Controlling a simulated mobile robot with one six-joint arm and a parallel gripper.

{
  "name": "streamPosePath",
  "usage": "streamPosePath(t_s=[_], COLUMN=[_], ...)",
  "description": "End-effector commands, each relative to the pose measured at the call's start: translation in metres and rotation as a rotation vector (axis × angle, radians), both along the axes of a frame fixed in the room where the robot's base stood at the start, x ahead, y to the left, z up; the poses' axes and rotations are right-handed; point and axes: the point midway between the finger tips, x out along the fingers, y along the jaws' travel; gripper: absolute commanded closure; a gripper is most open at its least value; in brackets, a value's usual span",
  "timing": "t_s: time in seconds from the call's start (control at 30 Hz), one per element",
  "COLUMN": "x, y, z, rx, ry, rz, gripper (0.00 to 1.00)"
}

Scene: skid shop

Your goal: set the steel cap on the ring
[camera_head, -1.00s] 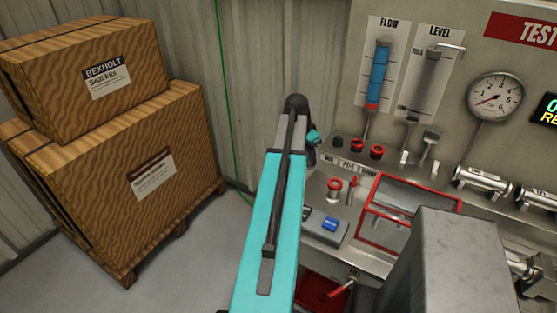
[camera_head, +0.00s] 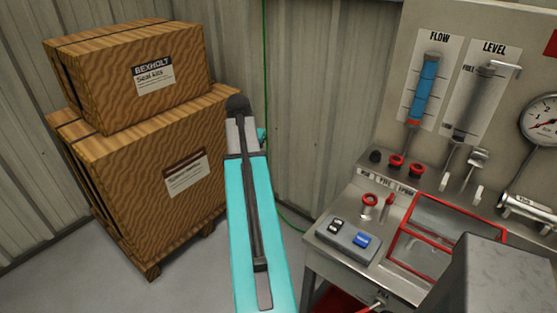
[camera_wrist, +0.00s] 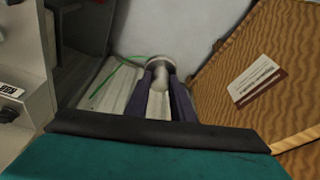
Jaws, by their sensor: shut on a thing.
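My gripper (camera_wrist: 162,100) shows in the wrist view with its two dark fingers close together around a pale, rounded metallic piece (camera_wrist: 159,76), which looks like the steel cap. In the head view my teal arm hides the gripper and what it holds. A red ring (camera_head: 370,198) sits on a small silver fitting on the bench top, right of my arm. More red rings (camera_head: 397,161) stand on the ledge behind, beside a black one (camera_head: 375,156). My gripper is away from the bench, in front of the wall and near the crates.
Two stacked wooden crates (camera_head: 128,158) stand at the left on a pallet. The steel bench (camera_head: 336,217) carries a switch box (camera_head: 347,240) and a red-framed clear guard (camera_head: 440,204). A green line (camera_head: 265,60) runs down the wall. Floor shows between crates and bench.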

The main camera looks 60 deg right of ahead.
Motion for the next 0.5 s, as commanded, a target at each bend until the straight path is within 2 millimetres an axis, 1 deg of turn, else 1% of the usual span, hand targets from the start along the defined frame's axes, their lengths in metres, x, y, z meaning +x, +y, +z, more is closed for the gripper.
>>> streamPosePath(t_s=[0.03,0.1,0.27,0.5], x=[0.016,0.034,0.073,0.126], y=[0.013,0.028,0.065,0.127], z=[0.001,0.003,0.008,0.015], rx=[0.0,0.0,0.001,0.001], ry=[-0.001,-0.001,-0.001,-0.003], rz=[0.042,0.093,0.212,0.391], gripper=[1.0,1.0,1.0,1.0])
